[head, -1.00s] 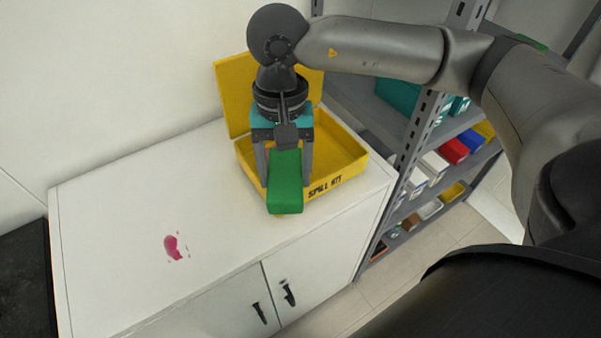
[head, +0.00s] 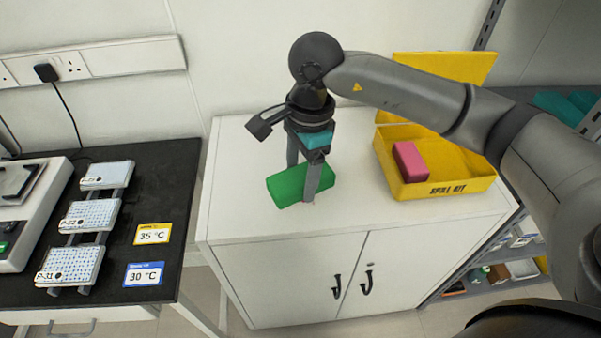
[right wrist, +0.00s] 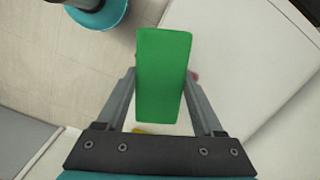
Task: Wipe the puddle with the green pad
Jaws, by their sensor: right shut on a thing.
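My right gripper (head: 301,182) is shut on the green pad (head: 285,189) above the left part of the white cabinet top. The pad lies across the jaws in the head view. I cannot tell whether it touches the top. In the right wrist view the pad (right wrist: 164,75) sits between both fingers of my right gripper (right wrist: 162,90). A small pink spot (right wrist: 195,76), likely an edge of the puddle, shows beside the right finger there. The puddle does not show in the head view; the pad and gripper likely cover it. My left gripper is not in view.
The open yellow spill kit box (head: 443,190) stands on the right of the cabinet top (head: 240,215), with a pink block (head: 410,161) inside. A black bench (head: 120,205) with several well plates is left, past a gap. The cabinet's front middle is clear.

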